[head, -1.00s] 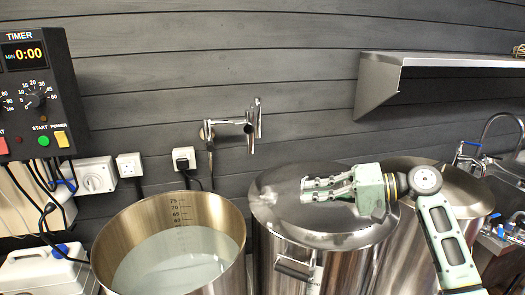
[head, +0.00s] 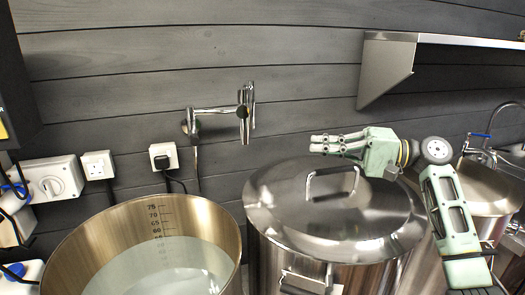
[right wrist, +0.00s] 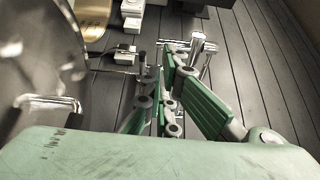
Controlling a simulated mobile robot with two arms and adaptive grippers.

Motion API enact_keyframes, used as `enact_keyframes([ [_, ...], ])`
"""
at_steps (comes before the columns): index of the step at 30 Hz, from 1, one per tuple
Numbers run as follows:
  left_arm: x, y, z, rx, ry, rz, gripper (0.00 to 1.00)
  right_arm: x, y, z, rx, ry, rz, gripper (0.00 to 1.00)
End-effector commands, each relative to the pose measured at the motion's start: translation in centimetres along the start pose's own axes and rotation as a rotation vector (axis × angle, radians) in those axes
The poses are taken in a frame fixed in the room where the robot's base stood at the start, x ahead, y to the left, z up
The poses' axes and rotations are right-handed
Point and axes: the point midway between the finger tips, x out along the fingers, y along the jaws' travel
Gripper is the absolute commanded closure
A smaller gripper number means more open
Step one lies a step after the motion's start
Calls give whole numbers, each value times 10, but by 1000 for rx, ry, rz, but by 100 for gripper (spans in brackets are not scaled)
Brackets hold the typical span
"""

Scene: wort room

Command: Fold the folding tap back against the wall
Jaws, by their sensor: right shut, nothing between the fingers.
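The chrome folding tap (head: 215,117) is fixed to the dark plank wall, left of centre in the head view. Its arm reaches out to the right from the wall mount, with an upright spout piece at its end. It also shows in the right wrist view (right wrist: 203,47), beyond the fingers and partly hidden by them. My right gripper (head: 312,143) is shut and empty, above the back of the lidded steel pot. It points left toward the tap with a clear gap between them. My left gripper is not in view.
An open steel pot (head: 218,222) with liquid stands below the tap at left. A lidded steel pot (head: 380,219) with a raised lid handle (head: 332,171) stands under my right gripper. A steel shelf (head: 383,70) juts from the wall at upper right. Sockets (head: 163,156) sit low on the wall.

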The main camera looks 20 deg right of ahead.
Motion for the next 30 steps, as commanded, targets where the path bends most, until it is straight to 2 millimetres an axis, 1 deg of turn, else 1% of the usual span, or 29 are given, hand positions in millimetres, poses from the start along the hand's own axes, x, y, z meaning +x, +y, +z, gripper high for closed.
enact_keyframes([
  [1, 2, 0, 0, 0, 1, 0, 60, 2, 2, 0, -1, 0, -1, 100],
  [5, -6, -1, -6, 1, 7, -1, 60, 13, -1, 0, 0, -2, 0, 100],
  [8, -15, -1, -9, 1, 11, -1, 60, 30, -3, 1, 0, -3, -1, 100],
  [15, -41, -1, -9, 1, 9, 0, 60, 83, -4, 1, 0, -4, 0, 100],
  [21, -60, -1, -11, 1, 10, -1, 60, 119, -3, 1, 1, -2, 0, 100],
  [25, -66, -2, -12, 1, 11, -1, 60, 132, -1, 0, 1, -1, 1, 100],
  [30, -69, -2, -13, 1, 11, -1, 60, 140, 1, 0, 0, 1, 1, 100],
])
